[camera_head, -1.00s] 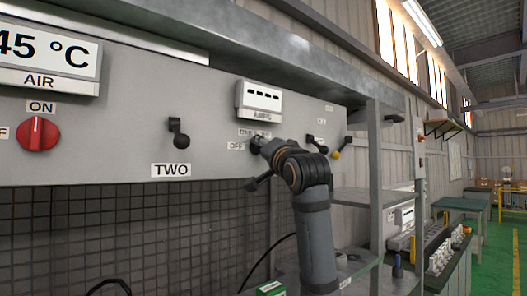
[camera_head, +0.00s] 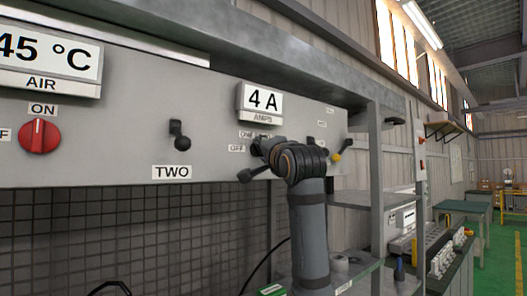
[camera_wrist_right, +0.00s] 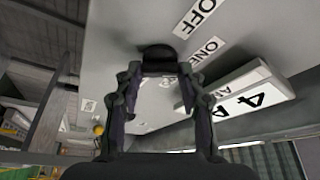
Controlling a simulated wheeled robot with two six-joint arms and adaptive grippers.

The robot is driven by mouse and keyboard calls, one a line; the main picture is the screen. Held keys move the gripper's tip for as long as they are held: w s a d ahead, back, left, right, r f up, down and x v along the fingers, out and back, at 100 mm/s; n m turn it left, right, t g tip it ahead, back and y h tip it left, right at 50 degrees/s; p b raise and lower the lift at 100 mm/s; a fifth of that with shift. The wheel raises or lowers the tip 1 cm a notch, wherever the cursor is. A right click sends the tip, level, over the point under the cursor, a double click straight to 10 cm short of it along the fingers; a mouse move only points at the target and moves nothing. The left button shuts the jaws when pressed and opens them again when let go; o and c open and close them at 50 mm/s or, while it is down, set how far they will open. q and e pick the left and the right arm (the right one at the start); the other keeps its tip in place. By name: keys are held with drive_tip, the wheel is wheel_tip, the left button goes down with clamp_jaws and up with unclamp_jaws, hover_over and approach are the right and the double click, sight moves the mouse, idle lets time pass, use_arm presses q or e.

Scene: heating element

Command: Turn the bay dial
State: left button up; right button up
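A grey panel (camera_head: 110,120) carries several controls; I can read no label saying bay. A red dial (camera_head: 39,135) sits at the left under an ON label, its white mark pointing up. A black lever switch (camera_head: 180,135) is above the label TWO. My right gripper (camera_head: 258,158) is at the switch below the AMPS display (camera_head: 261,103), which reads 4 A. In the right wrist view the gripper (camera_wrist_right: 158,82) has its fingers apart, with a black knob (camera_wrist_right: 159,54) at their tips beside ONE and OFF labels. Contact is unclear.
A metal post (camera_head: 376,190) and shelf stand further right. A ledge (camera_head: 250,50) overhangs the panel. Dark mesh (camera_head: 130,230) lies below.

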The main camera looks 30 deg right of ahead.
drive_tip(key=o, duration=0.5)
drive_tip(key=shift+c, duration=0.2)
drive_tip(key=v, duration=1.2)
